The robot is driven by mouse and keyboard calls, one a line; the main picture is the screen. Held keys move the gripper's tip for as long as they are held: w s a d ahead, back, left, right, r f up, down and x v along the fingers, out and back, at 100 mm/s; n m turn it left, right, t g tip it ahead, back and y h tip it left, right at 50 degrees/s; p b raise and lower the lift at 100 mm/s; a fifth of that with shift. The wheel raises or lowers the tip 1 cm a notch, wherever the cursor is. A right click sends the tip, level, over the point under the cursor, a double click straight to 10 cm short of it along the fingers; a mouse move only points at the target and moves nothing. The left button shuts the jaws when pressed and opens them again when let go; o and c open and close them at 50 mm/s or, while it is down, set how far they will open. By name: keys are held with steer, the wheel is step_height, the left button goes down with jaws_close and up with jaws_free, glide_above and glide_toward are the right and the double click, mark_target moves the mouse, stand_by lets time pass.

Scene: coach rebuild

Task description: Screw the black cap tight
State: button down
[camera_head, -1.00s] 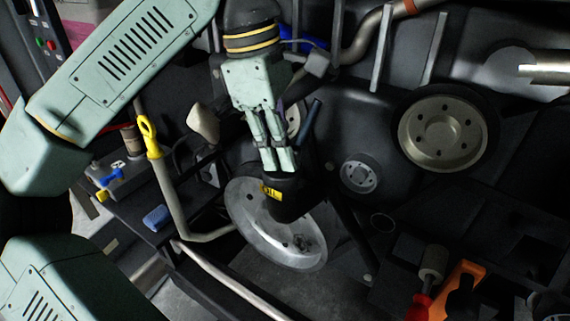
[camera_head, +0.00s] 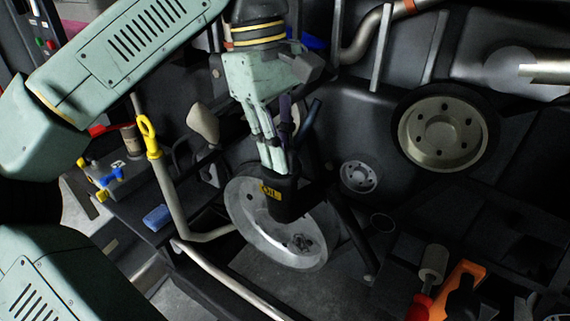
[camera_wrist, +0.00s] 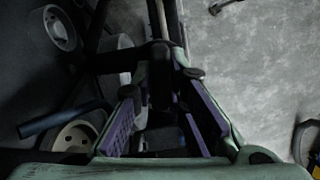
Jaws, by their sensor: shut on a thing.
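The black cap (camera_head: 287,198) has a yellow label on its side and stands in front of the upper part of a large grey pulley disc. My gripper (camera_head: 277,170) comes down from above with its fingers shut on the top of the cap. In the wrist view my gripper (camera_wrist: 160,95) shows its two fingers with purple pads, and a dark thing that looks like the cap (camera_wrist: 160,85) between their tips. The opening under the cap is hidden, so I cannot tell how it sits.
The grey disc (camera_head: 250,222) lies just below the cap. A yellow-handled dipstick (camera_head: 149,135) and a bent pipe (camera_head: 180,205) stand left. A dark hose (camera_head: 350,225) runs close on the right. A belt pulley (camera_head: 440,132) and an orange tool (camera_head: 458,285) are farther right.

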steer(key=c, duration=1.6)
jaws_free()
steer(key=shift+s+a, duration=0.1)
steer(key=shift+a, duration=0.35)
steer(key=shift+c, duration=0.2)
steer(key=shift+o, duration=0.5)
steer(key=shift+d, duration=0.1)
steer(key=shift+o, duration=0.5)
steer(key=o, duration=0.3)
steer(key=shift+d, duration=0.1)
steer(key=shift+r, duration=0.1)
steer(key=shift+v, duration=2.45)
